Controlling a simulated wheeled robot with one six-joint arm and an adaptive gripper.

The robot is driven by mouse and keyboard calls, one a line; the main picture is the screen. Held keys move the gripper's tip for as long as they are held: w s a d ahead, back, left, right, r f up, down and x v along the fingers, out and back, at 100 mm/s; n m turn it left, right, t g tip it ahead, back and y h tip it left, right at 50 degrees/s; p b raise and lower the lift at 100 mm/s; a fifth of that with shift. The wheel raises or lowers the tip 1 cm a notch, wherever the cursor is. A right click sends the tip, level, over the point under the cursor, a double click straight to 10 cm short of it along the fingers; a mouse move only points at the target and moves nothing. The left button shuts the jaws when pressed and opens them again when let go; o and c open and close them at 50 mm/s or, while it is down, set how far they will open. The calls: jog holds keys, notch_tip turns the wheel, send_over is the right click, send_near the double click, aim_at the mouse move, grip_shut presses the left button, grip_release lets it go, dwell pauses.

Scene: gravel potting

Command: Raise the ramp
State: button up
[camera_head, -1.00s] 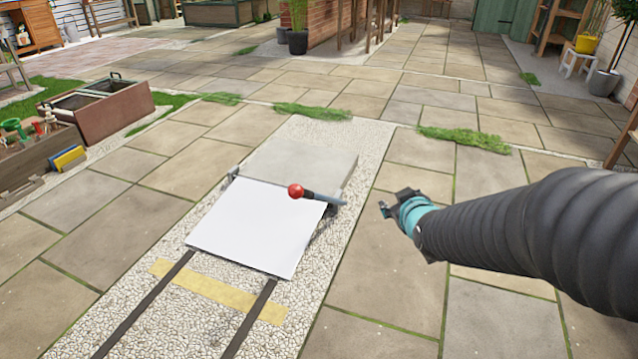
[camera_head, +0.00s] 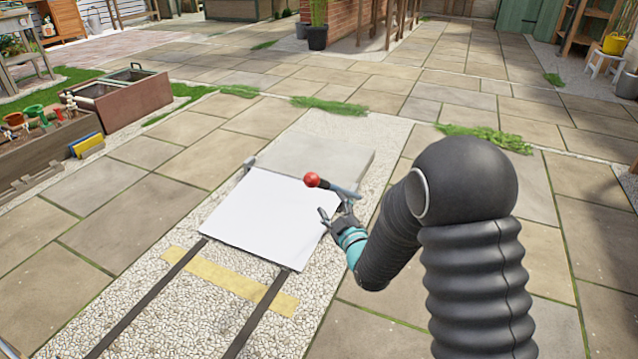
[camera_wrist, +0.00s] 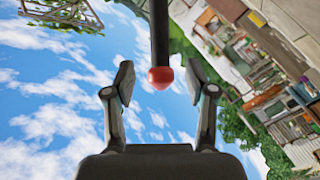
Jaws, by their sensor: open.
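The ramp is a white flat plate (camera_head: 265,221) lying low over the gravel, in front of a pale grey slab (camera_head: 315,160). A dark lever with a red ball knob (camera_head: 312,179) stands at the plate's right side. My gripper (camera_head: 335,213) is just below and right of the knob, by the plate's right edge. In the wrist view the red knob (camera_wrist: 160,77) and its dark rod hang between the two spread fingers (camera_wrist: 160,90), near their tips. The gripper is open, and I see no finger touching the knob.
Two dark rails (camera_head: 150,297) run over the gravel to the plate, crossed by a yellow strip (camera_head: 228,282). Wooden planter boxes (camera_head: 120,98) stand at the left. Open paving lies at the right and beyond the slab.

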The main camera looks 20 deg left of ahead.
aim_at(321, 186)
jog(key=x, duration=1.1)
jog(key=shift+w+a, duration=0.1)
jog(key=shift+w, duration=0.05)
grip_shut()
